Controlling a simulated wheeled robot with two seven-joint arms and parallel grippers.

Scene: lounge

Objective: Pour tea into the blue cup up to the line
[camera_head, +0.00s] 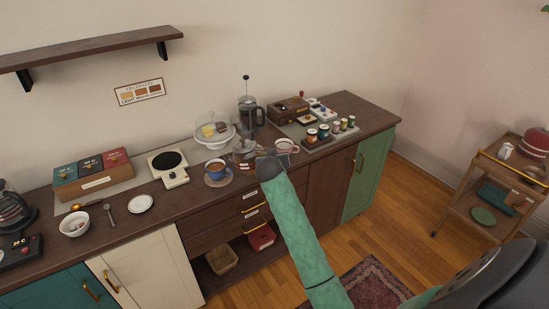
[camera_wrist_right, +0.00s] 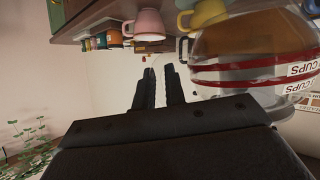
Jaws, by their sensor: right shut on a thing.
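The blue cup (camera_head: 217,171) stands upright on a round coaster on the counter. Its inside looks brown, but I cannot read a level or line. The glass teapot (camera_head: 245,152) is just right of it. In the right wrist view, the teapot (camera_wrist_right: 255,45) has red bands lettered "CUPS" and brown liquid inside. My right gripper (camera_head: 263,160) is at the teapot's right side, and its fingers (camera_wrist_right: 160,82) look close together beside the glass. The hold on the teapot is mostly hidden. I cannot see a stream of tea. My left gripper is out of view.
A glass-domed cake stand (camera_head: 214,128) and a French press (camera_head: 251,113) are behind. A scale (camera_head: 168,168) and a white saucer (camera_head: 140,203) lie left of the blue cup.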

